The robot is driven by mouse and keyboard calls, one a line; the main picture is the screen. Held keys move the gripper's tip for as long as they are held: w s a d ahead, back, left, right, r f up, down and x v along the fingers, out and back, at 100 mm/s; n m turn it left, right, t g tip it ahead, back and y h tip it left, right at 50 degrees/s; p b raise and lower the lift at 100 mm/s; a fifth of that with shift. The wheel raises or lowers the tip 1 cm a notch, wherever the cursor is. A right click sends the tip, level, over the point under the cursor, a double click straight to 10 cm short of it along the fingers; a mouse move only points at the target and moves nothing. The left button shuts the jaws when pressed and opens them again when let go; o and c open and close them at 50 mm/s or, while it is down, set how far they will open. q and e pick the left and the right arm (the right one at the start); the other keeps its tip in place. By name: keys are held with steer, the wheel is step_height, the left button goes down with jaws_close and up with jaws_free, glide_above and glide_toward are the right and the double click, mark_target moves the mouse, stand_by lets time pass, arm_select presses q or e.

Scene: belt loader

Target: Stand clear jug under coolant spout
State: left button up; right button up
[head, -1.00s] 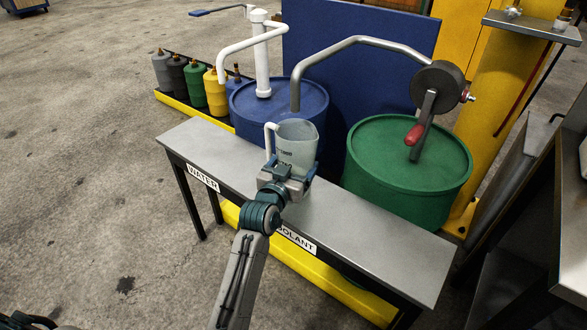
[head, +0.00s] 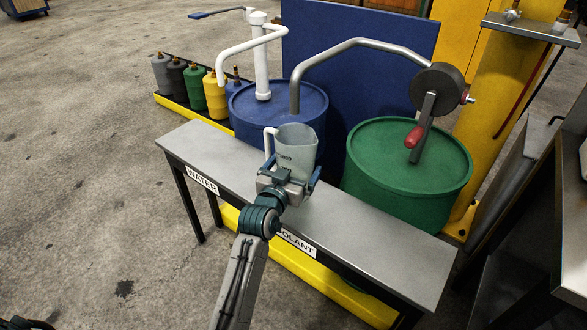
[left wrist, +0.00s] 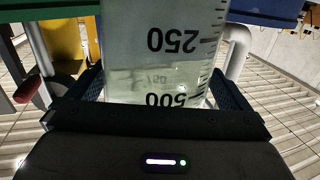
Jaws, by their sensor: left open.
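The clear jug (head: 297,148), with a white handle at its left, stands upright at the bench's back edge in the head view. Its measuring marks fill the left wrist view (left wrist: 160,60), upside down there. The coolant spout (head: 295,98) is the grey pipe bending down from the crank pump; its end shows just above the jug's rim. I cannot tell whether it is directly over the mouth. My left gripper (head: 289,182) is open, with its fingers on both sides of the jug's lower part. The jug's base is hidden behind the gripper. My right gripper is out of view.
The grey bench (head: 380,245) carries WATER (head: 202,180) and COOLANT (head: 297,243) labels and is clear to both sides. Behind it stand a blue drum (head: 255,125) with a white pipe (head: 262,60) and a green drum (head: 410,160) with a red-handled crank (head: 414,137).

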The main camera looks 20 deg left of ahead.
arm_select(q)
steer(key=s, duration=1.1)
steer(key=s+a+f+g, duration=0.1)
steer(key=s+f+g, duration=0.3)
steer(key=s+f, duration=0.3)
steer(key=s+a+f+n+g, duration=0.1)
steer(key=s+f, duration=0.6)
steer(key=s, duration=1)
steer(key=a+g, duration=0.1)
steer(key=g, duration=0.1)
steer(key=shift+f+g+p, duration=0.25)
steer(key=shift+g+p, duration=0.1)
steer(key=shift+g, duration=0.05)
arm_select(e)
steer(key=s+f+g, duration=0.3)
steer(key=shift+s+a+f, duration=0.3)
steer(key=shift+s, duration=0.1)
arm_select(q)
steer(key=shift+w, duration=0.1)
